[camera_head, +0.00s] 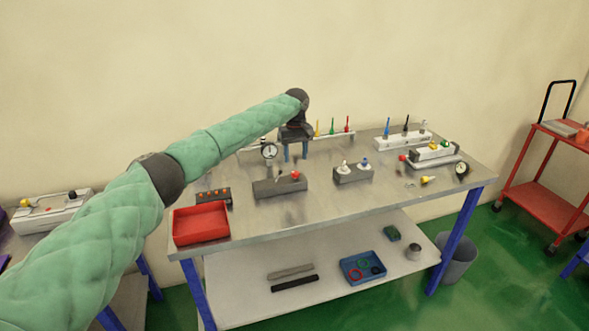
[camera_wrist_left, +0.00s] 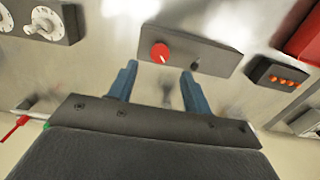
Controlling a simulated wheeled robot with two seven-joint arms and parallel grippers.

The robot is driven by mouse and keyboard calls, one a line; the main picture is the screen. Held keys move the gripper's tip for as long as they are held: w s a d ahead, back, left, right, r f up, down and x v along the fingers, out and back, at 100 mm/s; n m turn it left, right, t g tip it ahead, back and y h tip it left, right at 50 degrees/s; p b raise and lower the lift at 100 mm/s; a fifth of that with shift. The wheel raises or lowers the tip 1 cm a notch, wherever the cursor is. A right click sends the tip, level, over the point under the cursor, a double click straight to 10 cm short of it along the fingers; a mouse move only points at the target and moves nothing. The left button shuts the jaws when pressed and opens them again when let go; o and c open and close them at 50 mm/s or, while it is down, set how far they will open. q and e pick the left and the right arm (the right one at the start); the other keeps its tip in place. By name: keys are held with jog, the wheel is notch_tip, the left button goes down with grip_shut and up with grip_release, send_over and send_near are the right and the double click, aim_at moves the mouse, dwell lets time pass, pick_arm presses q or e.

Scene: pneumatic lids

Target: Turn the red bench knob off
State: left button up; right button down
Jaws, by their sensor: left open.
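The red bench knob (camera_head: 295,175) is on a dark grey block (camera_head: 268,190) on the metal workbench. In the left wrist view the red knob (camera_wrist_left: 160,53) shows a light mark on its face, and its block (camera_wrist_left: 205,42) has a dark round part beside the knob. My left gripper (camera_head: 296,155) points down with its blue fingers apart and empty, a little above and behind the knob. In the left wrist view, the knob appears just beyond the gap between the fingertips (camera_wrist_left: 159,72), apart from them. My right gripper is in neither view.
Left of the block are a red tray (camera_head: 201,206) and a dark box with orange buttons (camera_head: 214,196). To the right is a grey block with two pale knobs (camera_head: 353,175).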

aim_at(295, 173)
pick_arm(q)
jog(key=shift+f+p, duration=1)
jog(key=shift+f, duration=2.25)
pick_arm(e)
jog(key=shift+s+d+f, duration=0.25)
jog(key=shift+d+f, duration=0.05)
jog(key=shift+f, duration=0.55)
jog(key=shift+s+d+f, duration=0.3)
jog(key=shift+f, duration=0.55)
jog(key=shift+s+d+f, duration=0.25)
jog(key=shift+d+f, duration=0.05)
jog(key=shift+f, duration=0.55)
pick_arm(q)
jog(key=c, duration=1)
jog(key=shift+o, duration=0.2)
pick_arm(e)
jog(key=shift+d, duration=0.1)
